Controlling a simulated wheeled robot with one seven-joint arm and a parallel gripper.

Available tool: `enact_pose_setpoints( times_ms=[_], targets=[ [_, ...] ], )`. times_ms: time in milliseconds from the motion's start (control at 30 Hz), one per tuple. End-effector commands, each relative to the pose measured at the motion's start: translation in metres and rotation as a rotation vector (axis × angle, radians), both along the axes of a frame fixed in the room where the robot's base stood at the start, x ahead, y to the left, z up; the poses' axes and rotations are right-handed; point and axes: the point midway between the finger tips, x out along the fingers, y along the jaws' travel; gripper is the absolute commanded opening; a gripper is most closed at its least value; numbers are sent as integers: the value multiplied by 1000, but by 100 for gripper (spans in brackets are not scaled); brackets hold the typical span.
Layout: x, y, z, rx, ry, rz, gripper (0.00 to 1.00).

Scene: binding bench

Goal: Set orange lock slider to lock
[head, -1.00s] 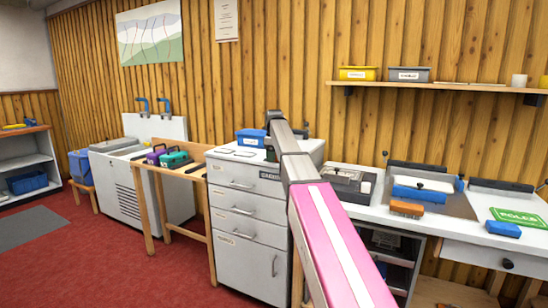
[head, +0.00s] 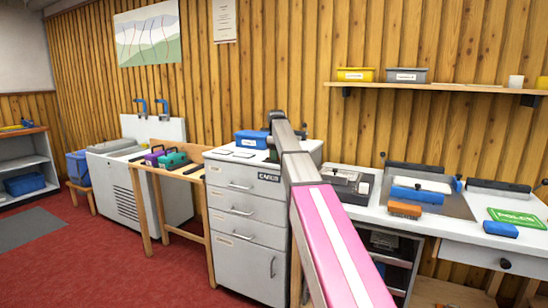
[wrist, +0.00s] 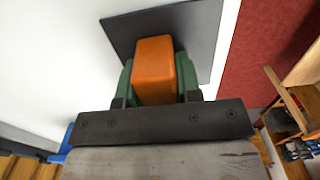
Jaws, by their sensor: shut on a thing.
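The orange lock slider (wrist: 154,58) is a rounded orange block in the wrist view, in front of a dark flat plate (wrist: 205,25) on a white surface. My gripper (wrist: 155,78) has its two green fingers shut on the slider, one on each side. The slider's base and any lock marking are hidden. In the head view my pink and grey arm reaches over the top of the white drawer cabinet (head: 243,228). The slider cannot be made out there.
A blue bin (head: 250,139) stands on the cabinet top, close to my arm. To the left, a wooden table (head: 150,168) holds purple and green cases (head: 172,159). Red floor is open at the front left.

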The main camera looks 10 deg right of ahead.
Motion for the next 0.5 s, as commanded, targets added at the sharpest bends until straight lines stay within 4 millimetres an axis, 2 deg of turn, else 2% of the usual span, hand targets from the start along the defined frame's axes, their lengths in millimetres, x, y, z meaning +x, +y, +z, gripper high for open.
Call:
enact_pose_setpoints(
  times_ms=[133, 167, 200, 233, 500],
  targets=[
    [5, -3, 1, -5, -9, 0, 0],
    [5, -3, 1, -5, -9, 0, 42],
    [5, -3, 1, -4, -8, 0, 55],
    [5, -3, 1, -4, -8, 0, 57],
    [3, -2, 2, -3, -6, 0, 57]
  ],
)
